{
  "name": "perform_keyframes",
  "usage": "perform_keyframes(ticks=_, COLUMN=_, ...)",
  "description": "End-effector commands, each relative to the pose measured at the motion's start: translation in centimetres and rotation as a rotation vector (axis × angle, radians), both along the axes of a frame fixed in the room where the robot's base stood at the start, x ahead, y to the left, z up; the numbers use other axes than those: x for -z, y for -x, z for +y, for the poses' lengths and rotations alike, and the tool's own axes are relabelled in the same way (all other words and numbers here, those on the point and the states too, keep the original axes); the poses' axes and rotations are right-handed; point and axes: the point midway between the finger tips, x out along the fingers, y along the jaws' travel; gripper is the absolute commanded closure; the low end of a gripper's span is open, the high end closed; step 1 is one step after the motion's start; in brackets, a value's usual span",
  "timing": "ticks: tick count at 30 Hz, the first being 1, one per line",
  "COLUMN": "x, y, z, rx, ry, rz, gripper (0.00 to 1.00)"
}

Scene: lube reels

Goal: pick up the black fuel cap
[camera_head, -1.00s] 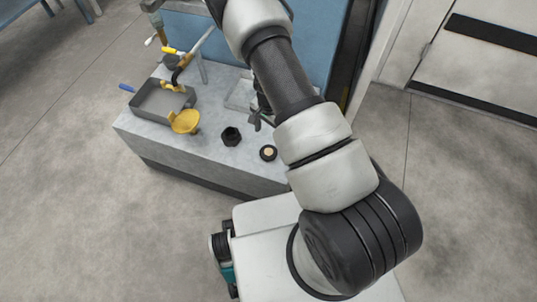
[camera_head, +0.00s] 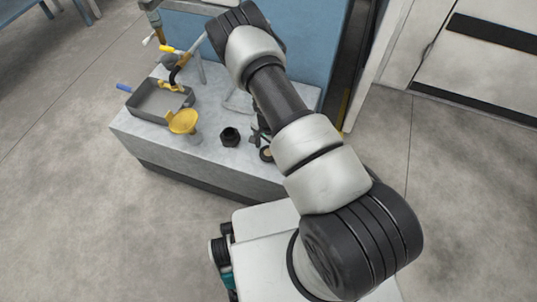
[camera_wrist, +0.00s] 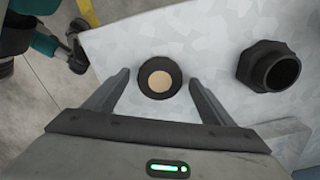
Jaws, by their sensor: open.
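The black fuel cap (camera_wrist: 146,88) lies flat on the grey bench top, a round black ring with a tan centre. In the head view the cap (camera_head: 265,154) is partly hidden by my arm and gripper. My gripper (camera_wrist: 160,80) is open and empty. In the wrist view its two fingers point toward the cap, one on each side, and the cap shows between the fingertips. In the head view my gripper (camera_head: 258,135) is mostly behind my arm, close to the cap. I cannot tell the height left between fingertips and bench.
A black hexagonal fitting (camera_wrist: 268,67) stands right of the cap in the wrist view, and left of it in the head view (camera_head: 230,137). A yellow funnel (camera_head: 183,122) and a grey tray (camera_head: 153,104) are farther left on the bench (camera_head: 205,158).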

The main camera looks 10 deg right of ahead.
Motion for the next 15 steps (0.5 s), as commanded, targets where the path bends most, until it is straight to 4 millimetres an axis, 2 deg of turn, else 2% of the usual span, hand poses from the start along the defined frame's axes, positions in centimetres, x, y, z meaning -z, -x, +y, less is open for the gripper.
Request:
perform_keyframes(ticks=2, x=-0.08, y=-0.01, z=0.01, rx=0.0, ry=0.0, rz=0.0, gripper=0.23)
perform_keyframes(ticks=10, x=-0.09, y=0.01, z=0.01, rx=0.0, ry=0.0, rz=0.0, gripper=0.67)
perform_keyframes(ticks=15, x=-0.11, y=-0.01, z=0.01, rx=0.0, ry=0.0, rz=0.0, gripper=0.7)
